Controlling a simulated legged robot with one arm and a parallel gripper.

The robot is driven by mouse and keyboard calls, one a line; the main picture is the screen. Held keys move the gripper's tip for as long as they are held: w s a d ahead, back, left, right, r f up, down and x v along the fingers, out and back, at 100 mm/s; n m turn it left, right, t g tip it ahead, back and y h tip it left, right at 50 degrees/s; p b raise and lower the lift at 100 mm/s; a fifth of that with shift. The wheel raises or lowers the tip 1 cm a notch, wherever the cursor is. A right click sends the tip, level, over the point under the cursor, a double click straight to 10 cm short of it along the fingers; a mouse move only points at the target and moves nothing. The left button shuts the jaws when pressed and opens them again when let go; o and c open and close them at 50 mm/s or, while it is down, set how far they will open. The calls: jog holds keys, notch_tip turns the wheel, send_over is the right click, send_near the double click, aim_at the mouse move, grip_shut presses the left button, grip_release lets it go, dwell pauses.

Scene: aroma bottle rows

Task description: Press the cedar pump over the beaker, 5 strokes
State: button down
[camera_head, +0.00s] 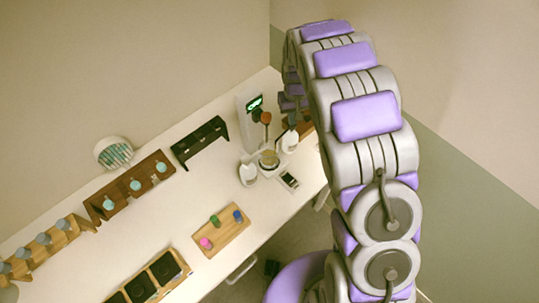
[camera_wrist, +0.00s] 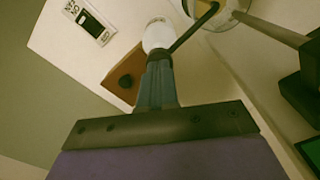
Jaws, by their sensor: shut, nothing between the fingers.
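My gripper (camera_wrist: 157,62) is shut and empty, its fingers pointing at a white pump bottle (camera_wrist: 158,34). A dark spout (camera_wrist: 192,28) runs from the fingertips toward the glass beaker (camera_wrist: 232,22). Whether the fingertips touch the pump top, I cannot tell. In the head view this bottle (camera_head: 290,141) stands right of the beaker (camera_head: 269,158), under the end of my arm; the fingers are hard to make out there. Another white container (camera_head: 247,173) stands left of the beaker. No label naming cedar is readable.
A grey device with a green display (camera_head: 255,103) stands behind the beaker. A small timer-like device (camera_head: 289,180) lies in front. A wooden tray with coloured stoppers (camera_head: 220,230), a dark rack (camera_head: 200,143) and bottle rows (camera_head: 137,187) stand further left. White table (camera_head: 180,215) is bare between them.

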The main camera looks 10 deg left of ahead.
jog(key=shift+f, duration=0.5)
jog(key=shift+r, duration=1.35)
jog(key=shift+f, duration=0.15)
jog(key=shift+f, duration=1.2)
jog(key=shift+r, duration=1.35)
jog(key=shift+r, duration=0.15)
